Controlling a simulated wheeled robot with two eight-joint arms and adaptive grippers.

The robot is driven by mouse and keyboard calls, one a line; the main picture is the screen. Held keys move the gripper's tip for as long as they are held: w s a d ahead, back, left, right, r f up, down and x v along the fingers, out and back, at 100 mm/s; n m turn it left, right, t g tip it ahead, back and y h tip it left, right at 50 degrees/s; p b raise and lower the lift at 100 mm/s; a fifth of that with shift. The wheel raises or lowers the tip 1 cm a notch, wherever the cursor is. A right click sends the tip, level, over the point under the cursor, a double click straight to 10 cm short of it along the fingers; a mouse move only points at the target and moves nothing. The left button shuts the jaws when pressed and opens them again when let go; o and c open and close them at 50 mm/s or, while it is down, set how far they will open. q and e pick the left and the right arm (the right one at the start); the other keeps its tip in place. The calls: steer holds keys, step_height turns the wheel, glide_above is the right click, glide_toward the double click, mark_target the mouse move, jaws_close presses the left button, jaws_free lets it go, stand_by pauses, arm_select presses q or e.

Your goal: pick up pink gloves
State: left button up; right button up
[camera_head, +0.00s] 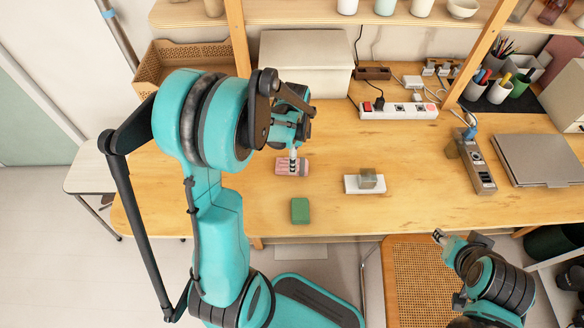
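A small pink item (283,168), which looks like the folded pink gloves, lies flat on the wooden table left of the middle. My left gripper (293,156) points down right over it, with its fingertips at or just above the item. The arm and the fingertips hide part of it. I cannot tell whether the fingers touch it or are open or shut. My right gripper (438,236) is low at the right, in front of the table's edge and apart from the pink item. Its fingers are too small to read.
A white box (305,62) and a power strip (399,111) stand behind. A laptop (540,160) lies right. A woven chair (415,285) stands in front.

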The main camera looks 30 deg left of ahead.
arm_select(q)
step_height(320, 180, down, 5)
steer(key=shift+w+a+r+b, duration=0.1)
steer(key=shift+b, duration=1)
steer(key=shift+r, duration=0.1)
steer(key=shift+c, duration=1.3)
steer(key=c, duration=0.8)
steer(key=shift+r, duration=0.1)
step_height(320, 180, up, 4)
steer(key=shift+f+p, duration=0.1)
steer(key=shift+p, duration=1.05)
steer(key=d+r+p, duration=0.1)
steer(key=d+r, duration=0.1)
steer(key=d, duration=0.2)
steer(key=d+r+p, duration=0.1)
steer(key=d+r, duration=0.1)
steer(key=d, duration=0.1)
steer(key=s+d+r+p, duration=0.1)
steer(key=d+r, duration=0.2)
steer(key=d, duration=0.1)
steer(key=shift+s+d+p, duration=0.1)
steer(key=shift+d+p, duration=0.2)
steer(key=shift+p, duration=0.05)
